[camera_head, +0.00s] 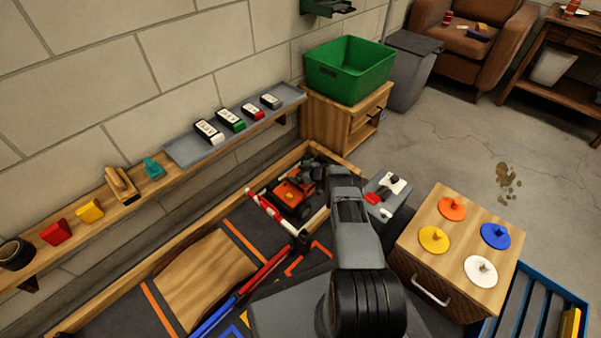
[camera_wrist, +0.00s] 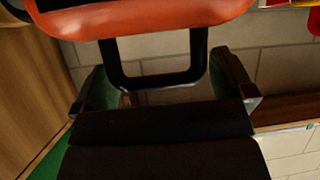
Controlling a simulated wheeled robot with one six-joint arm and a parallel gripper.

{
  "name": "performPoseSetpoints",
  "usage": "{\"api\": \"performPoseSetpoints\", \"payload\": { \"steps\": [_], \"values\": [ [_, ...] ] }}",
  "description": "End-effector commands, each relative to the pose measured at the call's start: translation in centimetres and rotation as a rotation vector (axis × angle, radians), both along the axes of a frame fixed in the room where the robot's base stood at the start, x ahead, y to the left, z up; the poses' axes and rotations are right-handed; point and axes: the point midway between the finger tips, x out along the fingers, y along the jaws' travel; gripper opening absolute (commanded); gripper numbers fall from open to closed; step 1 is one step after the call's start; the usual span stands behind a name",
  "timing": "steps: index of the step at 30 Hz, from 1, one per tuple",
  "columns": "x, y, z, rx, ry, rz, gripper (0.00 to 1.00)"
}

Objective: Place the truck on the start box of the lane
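The orange truck (camera_head: 291,193) with black wheels is at the far corner of the wood-framed lane (camera_head: 204,226), beyond a red-and-white bar. My gripper (camera_head: 312,174) is at the truck, partly overlapping it. In the wrist view, the truck's orange body (camera_wrist: 160,18) fills the top, with a black hoop below it. My gripper (camera_wrist: 162,62) has one finger on each side of this hoop; I cannot tell if they press on it. Orange corner lines (camera_head: 296,265) mark the dark lane floor, partly hidden by my arm. I cannot tell whether they are the start box.
A wooden ramp (camera_head: 207,279) is at left. A green bin (camera_head: 349,70) stands on a cabinet behind. A cabinet with coloured discs (camera_head: 454,211) stands at right.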

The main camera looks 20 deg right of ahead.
Motion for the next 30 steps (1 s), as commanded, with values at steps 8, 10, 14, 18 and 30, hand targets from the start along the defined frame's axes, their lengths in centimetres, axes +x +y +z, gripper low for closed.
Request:
{"api": "performPoseSetpoints", "payload": {
  "steps": [8, 10, 14, 18, 30],
  "values": [
    [0.0, 0.0, 0.4, 0.001, 0.000, 0.000, 1.00],
    [0.1, 0.0, 1.0, 0.001, -0.001, 0.000, 1.00],
    [-1.4, -0.9, 2.8, 0.002, 0.004, -0.003, 1.00],
    [-3.7, -2.2, 4.2, 0.001, 0.003, -0.004, 1.00],
    [-8.3, -4.8, 6.7, 0.001, 0.001, -0.002, 1.00]
  ]
}}
